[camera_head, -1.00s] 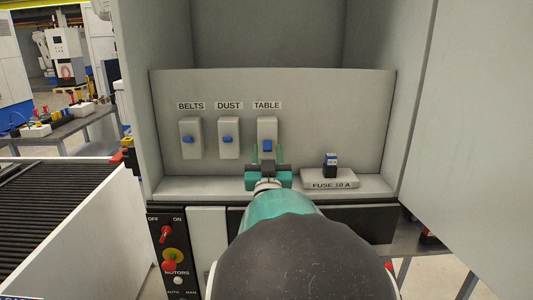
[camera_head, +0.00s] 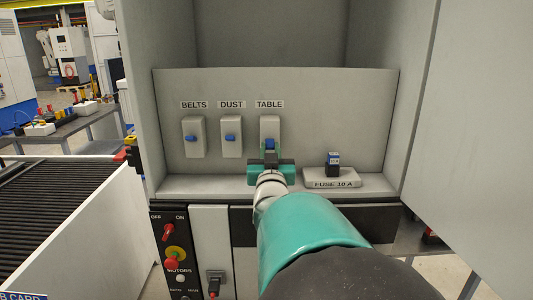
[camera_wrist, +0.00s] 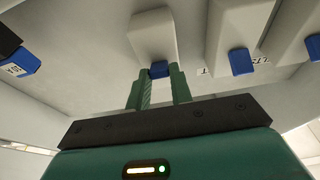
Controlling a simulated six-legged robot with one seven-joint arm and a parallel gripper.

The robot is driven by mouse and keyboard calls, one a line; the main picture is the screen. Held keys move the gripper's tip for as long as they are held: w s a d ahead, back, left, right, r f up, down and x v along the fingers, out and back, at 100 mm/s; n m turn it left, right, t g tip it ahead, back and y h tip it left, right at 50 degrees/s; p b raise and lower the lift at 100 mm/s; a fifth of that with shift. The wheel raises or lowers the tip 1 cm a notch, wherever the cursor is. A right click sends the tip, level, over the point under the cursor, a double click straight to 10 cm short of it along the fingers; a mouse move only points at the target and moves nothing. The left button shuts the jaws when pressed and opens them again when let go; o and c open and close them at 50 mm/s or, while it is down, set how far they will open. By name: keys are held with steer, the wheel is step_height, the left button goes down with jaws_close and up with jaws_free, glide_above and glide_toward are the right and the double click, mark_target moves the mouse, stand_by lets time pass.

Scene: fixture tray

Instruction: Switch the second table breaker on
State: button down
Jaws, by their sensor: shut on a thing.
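The TABLE breaker (camera_head: 270,130) is a pale housing with a blue lever (camera_head: 270,144), the rightmost of three on the grey panel. My gripper (camera_head: 270,150) is at this lever, its green fingers on either side of it. In the wrist view the fingers (camera_wrist: 161,82) are closed on the blue lever (camera_wrist: 160,70), below the pale housing (camera_wrist: 153,35). The head view shows the lever partly hidden by the fingers. The DUST breaker (camera_head: 231,138) and BELTS breaker (camera_head: 194,139) stand to the left, each with a blue lever.
A fuse block marked FUSE 10 A (camera_head: 332,180) sits on the ledge to the right, with a dark and blue fuse (camera_head: 333,160) upright on it. Cabinet walls enclose both sides. A panel with red knobs (camera_head: 172,258) is below left, beside a roller conveyor (camera_head: 65,205).

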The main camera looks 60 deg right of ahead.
mark_target(270, 139)
steer(key=shift+s+r+g+y, duration=0.1)
steer(key=shift+r+g+y, duration=0.55)
steer(key=shift+y, duration=0.6)
steer(key=shift+s+r+g+y, duration=0.1)
steer(key=shift+r+g+y, duration=0.5)
steer(key=shift+y, duration=0.65)
steer(key=shift+w+d+r+g+y, duration=0.15)
steer(key=shift+r+g+y, duration=0.2)
steer(key=shift+y, duration=0.4)
steer(key=shift+w+d+r+g+y, duration=0.1)
steer(key=shift+r+g+y, duration=0.1)
steer(key=shift+g+y, duration=0.35)
steer(key=shift+w+d+r+g+y, duration=0.15)
steer(key=shift+r+g+y, duration=0.15)
steer(key=shift+y, duration=0.6)
steer(key=c, duration=1.2)
jaws_free()
steer(key=shift+c, duration=0.2)
steer(key=shift+a+r, duration=0.1)
